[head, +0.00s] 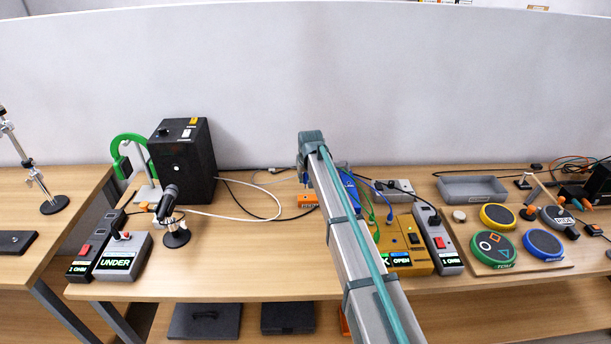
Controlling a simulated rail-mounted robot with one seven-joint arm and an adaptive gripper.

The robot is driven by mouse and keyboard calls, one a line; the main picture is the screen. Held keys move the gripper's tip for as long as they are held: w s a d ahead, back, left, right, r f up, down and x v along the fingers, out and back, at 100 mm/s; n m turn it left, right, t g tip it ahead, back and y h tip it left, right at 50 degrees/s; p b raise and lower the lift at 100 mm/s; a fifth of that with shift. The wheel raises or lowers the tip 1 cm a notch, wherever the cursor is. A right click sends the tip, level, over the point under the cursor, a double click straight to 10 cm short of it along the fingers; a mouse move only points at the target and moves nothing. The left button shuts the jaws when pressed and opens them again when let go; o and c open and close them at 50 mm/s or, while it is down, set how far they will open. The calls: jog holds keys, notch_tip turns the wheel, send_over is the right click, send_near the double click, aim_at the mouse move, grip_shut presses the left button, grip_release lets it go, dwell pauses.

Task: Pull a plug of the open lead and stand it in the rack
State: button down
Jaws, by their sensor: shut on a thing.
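The yellow tester (416,236) stands right of my arm, and its display (400,258) reads OPEN, partly covered by my arm. A green lead (369,201) and a blue lead (378,189) curve behind it. A blue block (349,190) stands just right of my arm. My gripper (303,177) hangs from the arm's far end, above an orange block (305,203). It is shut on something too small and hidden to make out. I cannot tell which plug belongs to the open lead, nor which thing is the rack.
A black box (182,158), a microphone (171,203) and a meter reading UNDER (121,257) stand at left. A 1 OHM meter (440,244) stands right of the tester. Round pads on a board (555,263) and a grey tray (472,188) lie farther right.

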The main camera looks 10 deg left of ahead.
aim_at(305, 195)
jog(key=shift+f+b, duration=0.55)
jog(key=shift+f, duration=0.95)
jog(key=shift+f+b, duration=1.15)
jog(key=shift+f, duration=0.95)
dwell(0.7)
jog(key=c, duration=1)
grip_release()
jog(key=shift+o, duration=0.2)
jog(key=shift+r, duration=0.2)
jog(key=v, duration=1.1)
jog(key=shift+s+r, duration=0.25)
jog(key=shift+r, duration=0.05)
jog(key=shift+d, duration=0.1)
